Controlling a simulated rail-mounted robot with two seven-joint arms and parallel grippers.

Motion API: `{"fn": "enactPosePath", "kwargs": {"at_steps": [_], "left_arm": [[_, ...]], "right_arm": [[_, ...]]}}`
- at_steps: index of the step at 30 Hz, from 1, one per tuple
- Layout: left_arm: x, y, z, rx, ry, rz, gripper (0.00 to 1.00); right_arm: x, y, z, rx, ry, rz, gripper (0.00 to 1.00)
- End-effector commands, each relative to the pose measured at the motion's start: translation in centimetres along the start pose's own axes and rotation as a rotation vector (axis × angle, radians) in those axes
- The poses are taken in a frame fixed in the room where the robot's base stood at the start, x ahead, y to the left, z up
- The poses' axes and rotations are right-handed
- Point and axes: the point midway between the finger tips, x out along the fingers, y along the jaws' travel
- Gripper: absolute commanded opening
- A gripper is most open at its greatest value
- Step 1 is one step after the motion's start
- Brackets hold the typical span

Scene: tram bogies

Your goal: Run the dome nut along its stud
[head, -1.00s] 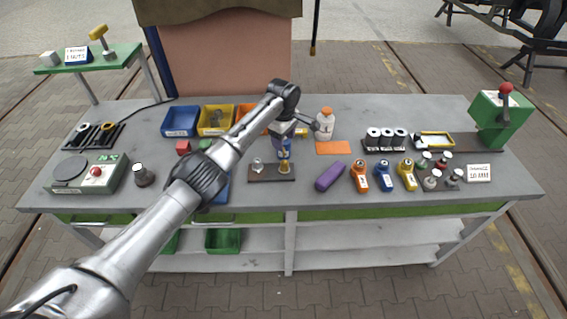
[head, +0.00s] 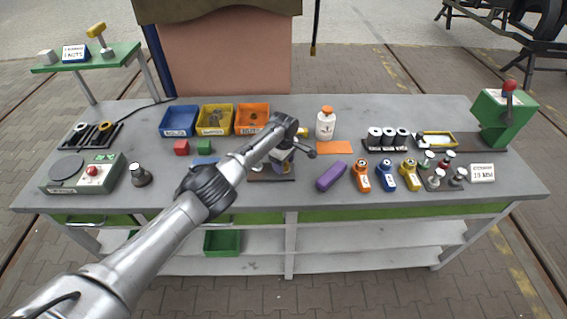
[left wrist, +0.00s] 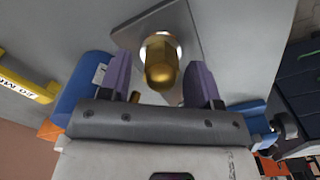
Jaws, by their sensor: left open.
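The brass dome nut (left wrist: 161,72) shows in the left wrist view, on a stud that rises from a grey base plate (left wrist: 185,35). Its rounded end points toward my wrist. My left gripper (left wrist: 161,82) is open, with its two purple fingers on either side of the nut. A gap shows on each side of it, so I see no grip. In the head view my left gripper (head: 282,165) is low over the dark base plate (head: 272,178) and hides most of the nut and stud. My right gripper is in neither view.
A white bottle (head: 325,124) and an orange card (head: 334,147) are behind. Parts bins (head: 215,118) stand at the back left. The front edge of the bench (head: 290,204) is close by.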

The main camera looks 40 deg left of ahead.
Motion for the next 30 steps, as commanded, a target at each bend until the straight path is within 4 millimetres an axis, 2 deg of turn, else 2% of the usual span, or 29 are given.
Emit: {"fn": "enactPosePath", "kwargs": {"at_steps": [6,21,30], "left_arm": [[-0.02,0.01,0.01,0.0,0.0,0.0,0.56],[-0.02,0.0,0.0,0.0,0.0,0.0,0.09],[-0.06,0.0,-0.01,0.048,0.001,-0.001,0.08]], "right_arm": [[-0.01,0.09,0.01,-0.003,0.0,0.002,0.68],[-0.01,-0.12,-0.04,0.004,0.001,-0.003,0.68],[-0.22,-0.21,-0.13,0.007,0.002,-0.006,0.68]]}}
